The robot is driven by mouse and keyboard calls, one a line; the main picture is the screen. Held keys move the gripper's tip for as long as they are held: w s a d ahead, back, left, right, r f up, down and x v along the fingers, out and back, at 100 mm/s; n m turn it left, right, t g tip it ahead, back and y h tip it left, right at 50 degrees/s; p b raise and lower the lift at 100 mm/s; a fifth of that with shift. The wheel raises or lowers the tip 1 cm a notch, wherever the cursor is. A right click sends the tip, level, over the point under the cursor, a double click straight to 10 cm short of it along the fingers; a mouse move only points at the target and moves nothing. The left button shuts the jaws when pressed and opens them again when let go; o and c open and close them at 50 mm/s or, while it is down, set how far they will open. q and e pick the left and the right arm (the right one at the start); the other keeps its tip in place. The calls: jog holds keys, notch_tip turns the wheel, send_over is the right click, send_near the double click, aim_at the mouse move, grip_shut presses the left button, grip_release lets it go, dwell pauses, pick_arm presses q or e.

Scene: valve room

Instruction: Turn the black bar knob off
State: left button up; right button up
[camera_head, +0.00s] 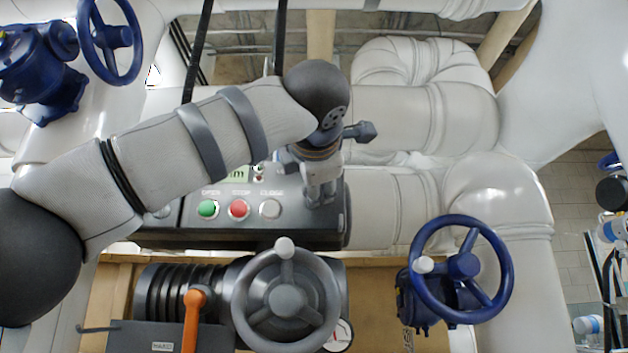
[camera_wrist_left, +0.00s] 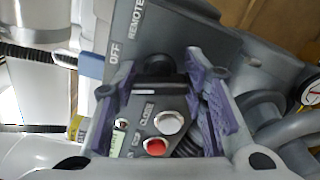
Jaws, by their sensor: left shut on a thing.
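My left gripper (camera_head: 321,196) points down at the right end of the grey control box (camera_head: 240,238) in the head view. There it hides the knob. In the left wrist view, the purple-padded fingers of the left gripper (camera_wrist_left: 162,82) stand on both sides of the black bar knob (camera_wrist_left: 158,66). They are shut on it, and only part of the knob shows. OFF and REMOTE labels are printed on the panel (camera_wrist_left: 190,40) beside it. I cannot read the knob's exact setting. My right gripper is not in view.
Green (camera_head: 208,209), red (camera_head: 239,209) and white (camera_head: 270,208) buttons sit left of the gripper. Below the box are a grey handwheel (camera_head: 285,302) and an orange lever (camera_head: 193,318). A blue handwheel (camera_head: 463,265) stands lower right. Thick white pipes (camera_head: 425,120) run behind.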

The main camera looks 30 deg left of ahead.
pick_arm(q)
jog(key=shift+m, duration=1.7)
jog(key=shift+f+m, duration=0.1)
jog(key=shift+m, duration=0.2)
jog(key=o, duration=1.2)
jog(key=shift+s+d, duration=0.1)
jog(key=v, duration=1.1)
jog(key=shift+s+d, duration=0.1)
jog(key=shift+s, duration=0.3)
